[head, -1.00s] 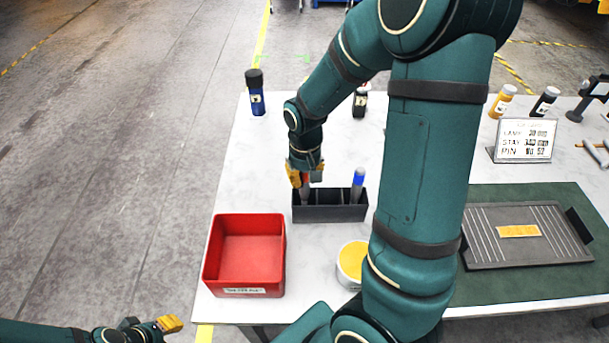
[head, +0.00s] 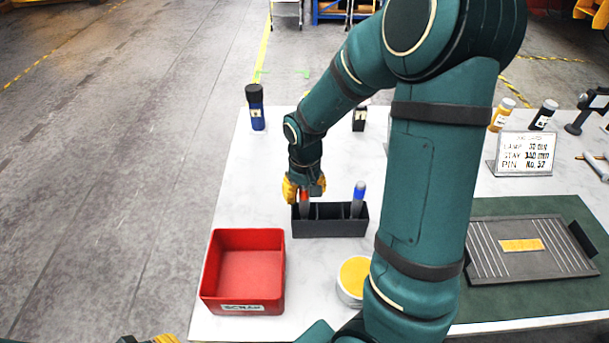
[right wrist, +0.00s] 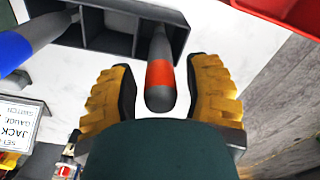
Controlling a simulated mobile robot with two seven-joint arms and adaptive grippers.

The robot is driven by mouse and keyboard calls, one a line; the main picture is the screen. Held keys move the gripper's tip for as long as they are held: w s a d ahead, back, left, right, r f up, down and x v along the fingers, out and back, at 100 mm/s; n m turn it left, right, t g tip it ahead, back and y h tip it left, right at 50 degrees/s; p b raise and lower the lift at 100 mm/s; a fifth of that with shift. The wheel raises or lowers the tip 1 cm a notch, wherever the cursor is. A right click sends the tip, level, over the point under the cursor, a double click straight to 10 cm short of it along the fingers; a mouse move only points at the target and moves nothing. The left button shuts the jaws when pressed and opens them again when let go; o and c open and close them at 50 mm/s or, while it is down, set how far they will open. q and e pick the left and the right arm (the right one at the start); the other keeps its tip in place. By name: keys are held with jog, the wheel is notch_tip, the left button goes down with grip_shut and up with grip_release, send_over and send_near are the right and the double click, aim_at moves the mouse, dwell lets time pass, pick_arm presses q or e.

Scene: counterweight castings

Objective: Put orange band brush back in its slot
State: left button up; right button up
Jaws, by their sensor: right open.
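The orange band brush (right wrist: 160,72) stands in the end compartment of the black slotted holder (head: 330,229), at the left end in the head view. Its grey handle with the orange band rises between my right gripper's fingers. My right gripper (head: 305,190) is open around the handle; in the right wrist view, its yellow fingertips (right wrist: 160,95) are apart on both sides with gaps to the handle. The brush's lower end is hidden inside the holder. My left gripper (head: 150,340) barely shows at the bottom edge of the head view, cut off.
A blue band brush (head: 358,198) stands in the holder's right end; the middle compartments look empty. A red scrap bin (head: 245,308) and a yellow-topped tub (head: 352,280) sit in front. A dark blue bottle (head: 256,108) stands behind. A grey tray (head: 530,262) lies on a green mat at right.

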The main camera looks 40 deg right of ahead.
notch_tip(320, 180, up, 11)
jog(key=shift+s+r, duration=0.1)
dwell(0.8)
